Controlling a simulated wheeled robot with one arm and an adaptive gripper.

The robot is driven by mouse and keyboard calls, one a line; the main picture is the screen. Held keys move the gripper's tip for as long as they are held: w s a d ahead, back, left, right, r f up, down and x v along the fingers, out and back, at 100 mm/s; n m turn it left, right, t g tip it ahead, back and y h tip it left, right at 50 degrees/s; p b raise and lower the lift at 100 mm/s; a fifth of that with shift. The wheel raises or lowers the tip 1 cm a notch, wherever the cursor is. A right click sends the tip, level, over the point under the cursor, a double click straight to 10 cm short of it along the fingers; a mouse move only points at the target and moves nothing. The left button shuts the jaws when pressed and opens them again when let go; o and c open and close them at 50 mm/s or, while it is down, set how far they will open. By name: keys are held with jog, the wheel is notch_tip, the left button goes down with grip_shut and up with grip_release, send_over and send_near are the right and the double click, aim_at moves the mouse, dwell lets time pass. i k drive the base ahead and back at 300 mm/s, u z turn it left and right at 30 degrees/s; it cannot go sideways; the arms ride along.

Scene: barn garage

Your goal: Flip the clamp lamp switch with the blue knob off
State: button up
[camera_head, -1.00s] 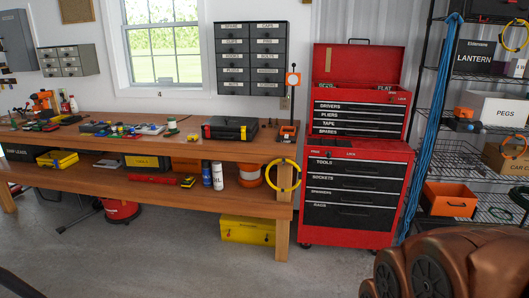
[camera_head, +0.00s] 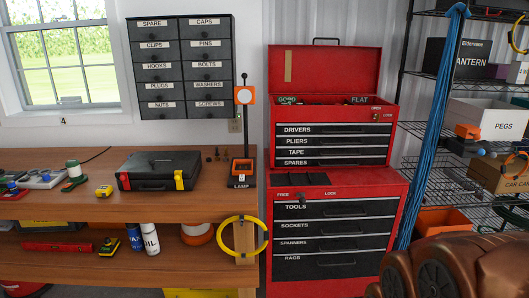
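The clamp lamp (camera_head: 244,135) stands upright at the right end of the wooden bench. It has a thin black post, an orange-framed head with a pale face, and an orange and black base marked "LAMP". A switch or blue knob cannot be made out on it at this size. My gripper is not in view. Brown rounded arm links, which appear to be mine, fill the lower right corner, well right of and nearer than the lamp.
A black case (camera_head: 158,171) lies on the bench left of the lamp. A yellow hose ring (camera_head: 243,235) hangs at the bench end. A red tool cabinet (camera_head: 335,150) stands right of the bench. Wire shelving (camera_head: 465,200) is further right, behind the brown links.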

aim_at(481, 151)
jog(key=z, duration=1.15)
jog(key=i, duration=1.1)
jog(key=u, duration=0.35)
jog(key=i, duration=1.15)
jog(key=u, duration=0.2)
